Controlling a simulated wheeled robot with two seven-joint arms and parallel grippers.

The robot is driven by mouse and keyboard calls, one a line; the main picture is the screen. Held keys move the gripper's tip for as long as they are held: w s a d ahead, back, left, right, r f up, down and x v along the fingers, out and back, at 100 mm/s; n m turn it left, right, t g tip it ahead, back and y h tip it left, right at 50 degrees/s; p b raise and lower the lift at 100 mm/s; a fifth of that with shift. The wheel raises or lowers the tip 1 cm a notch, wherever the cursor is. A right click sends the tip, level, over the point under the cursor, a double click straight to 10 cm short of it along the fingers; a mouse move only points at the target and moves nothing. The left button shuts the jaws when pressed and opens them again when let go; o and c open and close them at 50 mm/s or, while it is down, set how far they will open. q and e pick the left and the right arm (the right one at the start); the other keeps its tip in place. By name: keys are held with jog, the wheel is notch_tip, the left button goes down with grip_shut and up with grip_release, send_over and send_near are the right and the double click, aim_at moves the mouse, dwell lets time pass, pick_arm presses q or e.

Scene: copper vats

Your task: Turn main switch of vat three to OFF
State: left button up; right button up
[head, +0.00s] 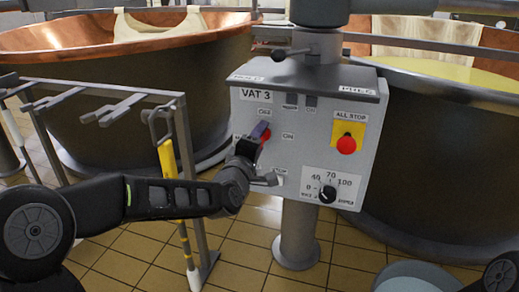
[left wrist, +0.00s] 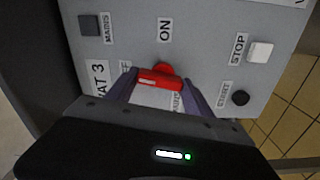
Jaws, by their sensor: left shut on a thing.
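The grey VAT 3 control box (head: 310,108) stands on a post in the middle of the head view. Its red main switch (head: 267,134) is on the left of the panel, with the OFF label above it and the ON label to its right. My left gripper (head: 259,133) is at this switch and partly covers it. In the left wrist view, the purple fingers (left wrist: 160,88) are on both sides of the red switch handle (left wrist: 158,79), shut on it. The OFF label is partly hidden by a finger. I cannot tell exactly where the handle points. My right gripper is out of view.
The panel also has a red ALL STOP button (head: 346,145) on yellow and a black dial (head: 327,194). START and STOP buttons (left wrist: 260,52) are near the left gripper. Copper vats (head: 150,75) stand behind. A metal rack (head: 95,95) is at left.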

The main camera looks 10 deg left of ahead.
pick_arm(q)
jog(key=shift+a+f+n+b, duration=0.1)
jog(key=shift+n+b, duration=0.7)
jog(key=shift+n, duration=0.3)
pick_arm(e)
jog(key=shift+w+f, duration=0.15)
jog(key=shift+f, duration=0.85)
pick_arm(q)
jog(key=o, duration=1.4)
jog(key=shift+c, duration=0.2)
jog(key=s+p, duration=0.1)
jog(key=s, duration=0.6)
jog(key=shift+s+a+p, duration=0.25)
jog(key=shift+s+p, duration=0.1)
jog(key=shift+s, duration=0.05)
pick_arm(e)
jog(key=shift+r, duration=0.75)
